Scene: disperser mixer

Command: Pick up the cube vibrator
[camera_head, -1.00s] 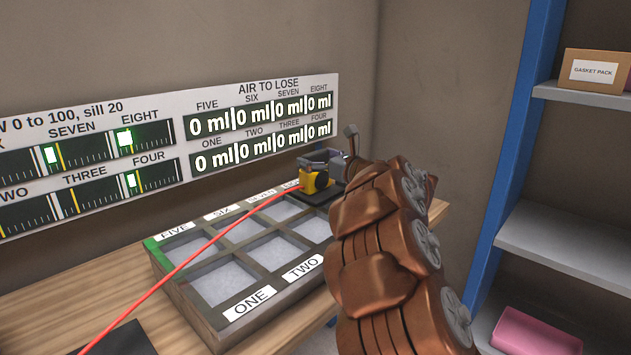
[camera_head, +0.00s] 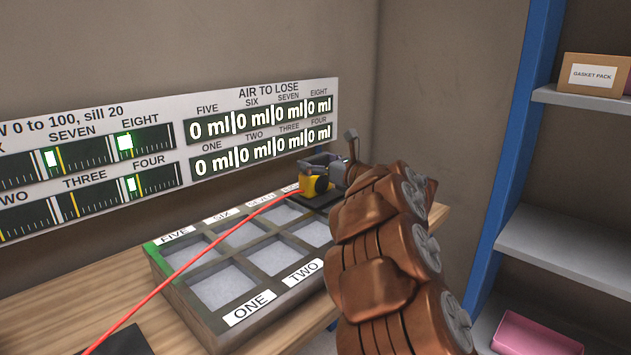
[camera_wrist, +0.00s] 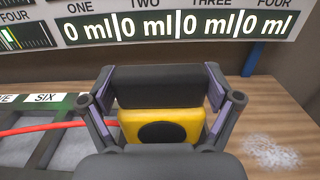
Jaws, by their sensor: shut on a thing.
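The cube vibrator (camera_head: 316,187) is a small yellow block at the back right corner of the mould tray (camera_head: 190,318), with a red cable (camera_head: 190,262) running from it to the lower left. My gripper (camera_head: 326,169) is shut on it. In the wrist view, the yellow body with its black round face (camera_wrist: 162,128) sits between the dark finger pads of my gripper (camera_wrist: 160,118). A dark plate (camera_head: 318,200) shows just under the vibrator. I cannot tell whether the vibrator touches it.
The tray has several square compartments with number labels. A gauge board (camera_head: 245,100) stands behind it. At right, a blue-framed shelf (camera_head: 560,245) holds a gasket pack box (camera_head: 594,75) and a pink block (camera_head: 537,335). Pale specks (camera_wrist: 270,152) lie on the wooden table (camera_wrist: 275,110).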

